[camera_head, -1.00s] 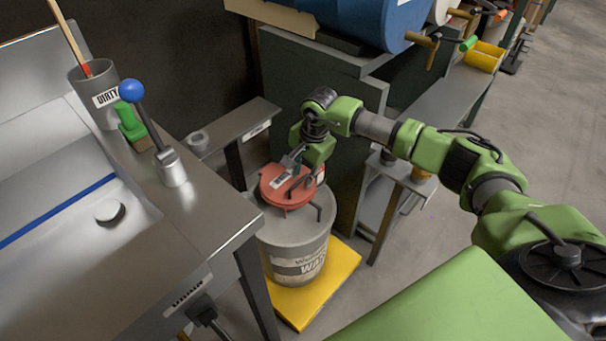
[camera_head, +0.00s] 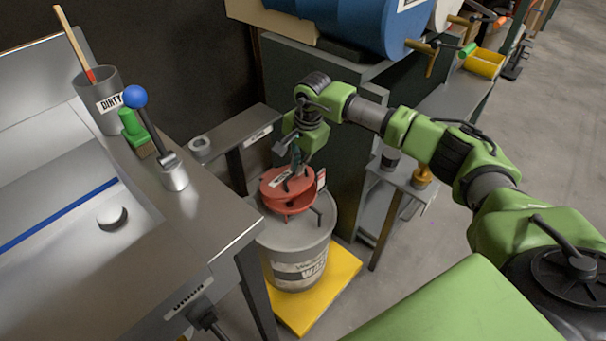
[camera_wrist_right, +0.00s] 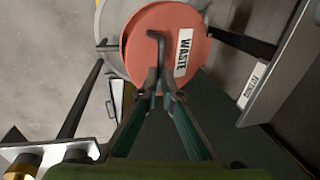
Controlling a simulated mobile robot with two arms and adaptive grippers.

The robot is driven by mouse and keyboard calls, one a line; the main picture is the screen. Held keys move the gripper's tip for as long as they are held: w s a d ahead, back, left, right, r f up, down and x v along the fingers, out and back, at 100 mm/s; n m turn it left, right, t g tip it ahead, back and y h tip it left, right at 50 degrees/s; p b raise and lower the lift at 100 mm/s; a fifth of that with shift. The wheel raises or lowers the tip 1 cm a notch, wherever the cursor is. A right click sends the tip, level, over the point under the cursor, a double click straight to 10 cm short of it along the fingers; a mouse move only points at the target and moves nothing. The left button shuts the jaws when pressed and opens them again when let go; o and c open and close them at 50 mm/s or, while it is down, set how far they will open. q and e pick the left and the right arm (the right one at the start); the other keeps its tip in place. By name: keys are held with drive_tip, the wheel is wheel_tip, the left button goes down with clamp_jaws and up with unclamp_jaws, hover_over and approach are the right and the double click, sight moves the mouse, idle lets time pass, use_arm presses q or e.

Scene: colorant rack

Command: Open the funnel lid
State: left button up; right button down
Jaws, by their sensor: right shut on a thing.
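The red funnel lid (camera_head: 280,180), labelled WASTE, sits over the red funnel (camera_head: 290,208) on the grey waste drum (camera_head: 322,218). A gap shows between lid and funnel, so the lid is tilted up a little. My right gripper (camera_head: 294,180) is above the lid with its fingers at the handle. In the right wrist view the red lid (camera_wrist_right: 143,22) fills the top centre, and the gripper (camera_wrist_right: 160,88) is shut on its dark bent handle (camera_wrist_right: 158,50). My left gripper is not in view.
The drum stands on a yellow platform (camera_head: 335,283). A steel sink counter (camera_head: 190,240) is close on the left, with a blue-knobbed lever (camera_head: 135,97) and a DIRTY cup (camera_head: 100,95). A dark green cabinet (camera_head: 350,150) stands behind the drum. Floor is free at right.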

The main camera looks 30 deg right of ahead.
drive_tip(key=w+r, duration=0.1)
drive_tip(key=w+a+r, duration=0.1)
drive_tip(key=w, duration=0.1)
drive_tip(key=shift+a+r, duration=0.2)
drive_tip(key=shift+r, duration=0.05)
drive_tip(key=shift+w+a+r+b, duration=0.1)
drive_tip(key=shift+w+b, duration=0.15)
drive_tip(key=shift+b, duration=0.05)
drive_tip(key=c, duration=2.3)
unclamp_jaws()
drive_tip(key=shift+c, duration=0.2)
drive_tip(key=shift+o, duration=0.8)
drive_tip(key=shift+w+f, duration=0.2)
drive_tip(key=shift+f, duration=0.1)
drive_tip(key=shift+w+a, duration=0.1)
drive_tip(key=shift+w, duration=0.05)
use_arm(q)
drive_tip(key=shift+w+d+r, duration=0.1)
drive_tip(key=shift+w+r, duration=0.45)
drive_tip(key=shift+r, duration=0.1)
use_arm(e)
wheel_tip(320, 180, up, 12)
hover_over(292, 180)
drive_tip(key=shift+w+f, duration=0.1)
